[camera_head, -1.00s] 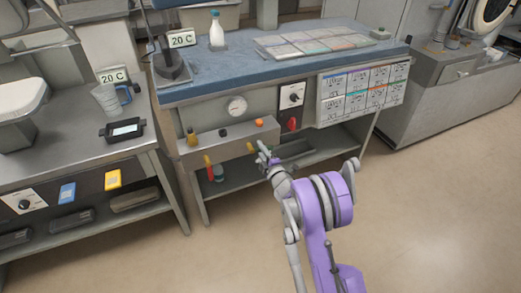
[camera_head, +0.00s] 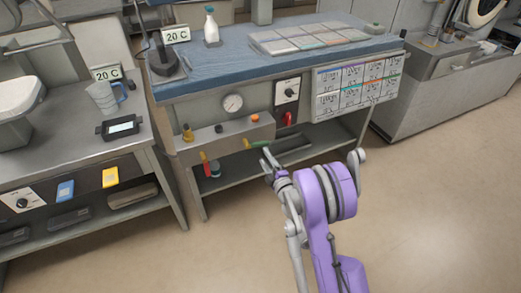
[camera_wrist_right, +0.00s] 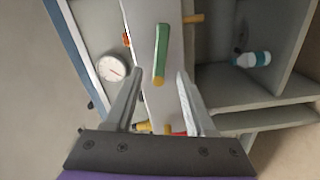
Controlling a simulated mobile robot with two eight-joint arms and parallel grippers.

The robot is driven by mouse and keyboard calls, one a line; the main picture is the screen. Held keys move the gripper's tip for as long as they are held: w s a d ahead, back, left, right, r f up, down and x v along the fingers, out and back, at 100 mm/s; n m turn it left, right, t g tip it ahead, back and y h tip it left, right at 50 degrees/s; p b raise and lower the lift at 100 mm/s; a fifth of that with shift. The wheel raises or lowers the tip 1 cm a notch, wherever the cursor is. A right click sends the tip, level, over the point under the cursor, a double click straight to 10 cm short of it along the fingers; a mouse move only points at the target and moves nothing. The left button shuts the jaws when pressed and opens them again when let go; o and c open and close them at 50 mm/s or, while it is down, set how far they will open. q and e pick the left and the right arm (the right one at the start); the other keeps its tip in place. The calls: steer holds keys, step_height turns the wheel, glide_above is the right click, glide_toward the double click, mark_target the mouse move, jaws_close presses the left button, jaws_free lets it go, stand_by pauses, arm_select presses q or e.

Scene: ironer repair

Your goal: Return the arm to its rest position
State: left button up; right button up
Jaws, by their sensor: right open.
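My right arm, purple and grey, reaches up from the bottom of the head view. Its gripper (camera_head: 268,158) is in front of the blue-topped ironer bench (camera_head: 225,73), just below and beside a green lever (camera_head: 258,143). In the right wrist view the gripper's two fingers (camera_wrist_right: 160,88) are apart with nothing held between them. The green lever, with a yellow end, shows beyond the fingertips in the wrist view (camera_wrist_right: 161,50) and looks clear of them. My left gripper is in neither view.
A gauge (camera_head: 233,103), a red switch (camera_head: 287,118) and an orange button (camera_head: 255,117) are on the bench front. A side table (camera_head: 75,150) stands left. The floor at right (camera_head: 440,210) is clear.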

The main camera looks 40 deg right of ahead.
steer(key=shift+v, duration=1.25)
steer(key=s+a+r+m+g+h, duration=0.1)
steer(key=s+a+r+m+g, duration=0.45)
steer(key=a+m, duration=0.4)
steer(key=s+a+f+m+g+y, duration=0.1)
steer(key=s+a+m+g+y, duration=0.2)
steer(key=s+a, duration=0.65)
steer(key=s+a+f+g+y, duration=0.15)
steer(key=s+a+g, duration=0.45)
steer(key=s, duration=0.7)
arm_select(q)
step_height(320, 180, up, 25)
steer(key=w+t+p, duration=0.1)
steer(key=p, duration=2)
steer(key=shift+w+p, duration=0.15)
steer(key=shift+p, duration=0.25)
arm_select(e)
step_height(320, 180, up, 25)
steer(key=w+a+t, duration=0.1)
steer(key=t, duration=0.1)
steer(key=shift+w+a, duration=0.15)
steer(key=shift+w, duration=0.1)
